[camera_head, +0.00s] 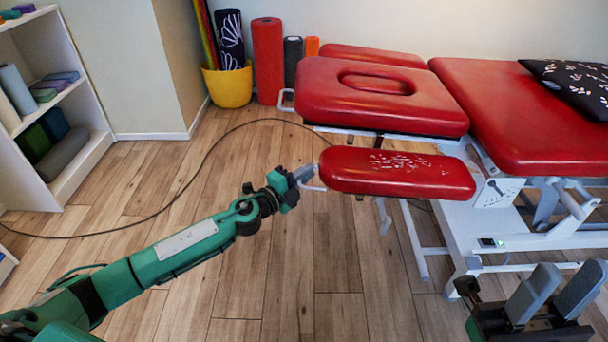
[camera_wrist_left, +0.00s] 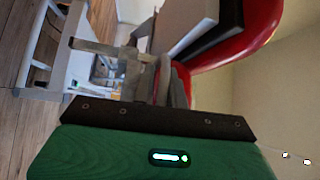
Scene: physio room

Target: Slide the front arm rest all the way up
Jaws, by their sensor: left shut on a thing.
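The front arm rest (camera_head: 430,180) is a red padded bar with pale flecks on top, at the near side of the couch. It sits lower than the red head section (camera_head: 330,100) with its oval face hole. My left gripper (camera_head: 303,174) is shut on the light handle at the left end of the arm rest. In the left wrist view the grey fingers (camera_wrist_left: 172,82) are close together and the red pad (camera_wrist_left: 240,40) rises at upper right; the grip itself is partly hidden. My right gripper (camera_head: 555,290) is open and empty at the lower right.
The white couch frame (camera_head: 445,230) stands under the pads. A patterned black cushion (camera_head: 575,82) lies on the main red section. A yellow bucket (camera_head: 228,87) and rolls stand by the back wall, shelves (camera_head: 75,120) at left. A dark cable (camera_head: 150,216) crosses the otherwise clear floor.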

